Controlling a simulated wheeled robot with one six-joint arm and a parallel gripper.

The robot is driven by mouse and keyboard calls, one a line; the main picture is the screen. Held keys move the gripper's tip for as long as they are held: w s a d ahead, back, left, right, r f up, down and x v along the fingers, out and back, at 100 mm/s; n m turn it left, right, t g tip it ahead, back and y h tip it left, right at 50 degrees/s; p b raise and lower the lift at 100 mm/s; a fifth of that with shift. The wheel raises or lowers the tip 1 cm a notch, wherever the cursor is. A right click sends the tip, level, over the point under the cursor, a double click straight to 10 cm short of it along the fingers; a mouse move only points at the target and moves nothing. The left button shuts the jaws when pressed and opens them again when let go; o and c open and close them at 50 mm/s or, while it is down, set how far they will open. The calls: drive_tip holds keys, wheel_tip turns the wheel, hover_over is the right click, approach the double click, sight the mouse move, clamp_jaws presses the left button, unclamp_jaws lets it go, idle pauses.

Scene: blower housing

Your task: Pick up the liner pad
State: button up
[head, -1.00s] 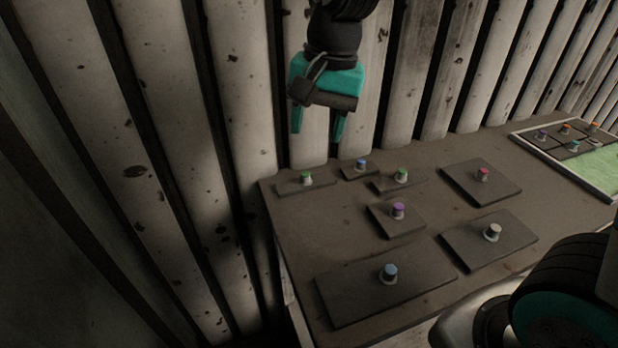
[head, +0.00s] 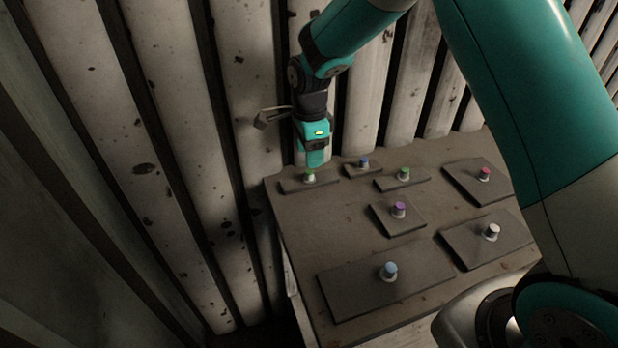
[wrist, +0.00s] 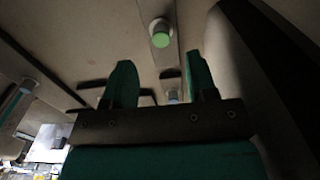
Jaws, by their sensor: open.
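Several flat dark plates with coloured knobs lie on the table; nothing shows by label which is the liner pad. My gripper (head: 316,163) points down just above the far-left narrow plate (head: 293,187) with a green knob (head: 309,176). In the wrist view my two teal fingers (wrist: 159,62) are apart with nothing between them. The green knob (wrist: 160,38) shows ahead of the fingertips, roughly in line with the gap. In the head view the gripper partly overlaps that plate's back edge, and I cannot tell its exact height above the knob.
Close by stand a small plate with a blue knob (head: 363,162) and a plate with a second green knob (head: 404,174). A purple-knobbed plate (head: 396,222) and a large light-blue-knobbed plate (head: 350,291) lie nearer. A ribbed wall (head: 245,100) rises behind the table.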

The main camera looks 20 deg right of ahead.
sight(309, 171)
drive_tip(key=shift+f+p, duration=0.9)
drive_tip(key=shift+f, duration=2.25)
clamp_jaws()
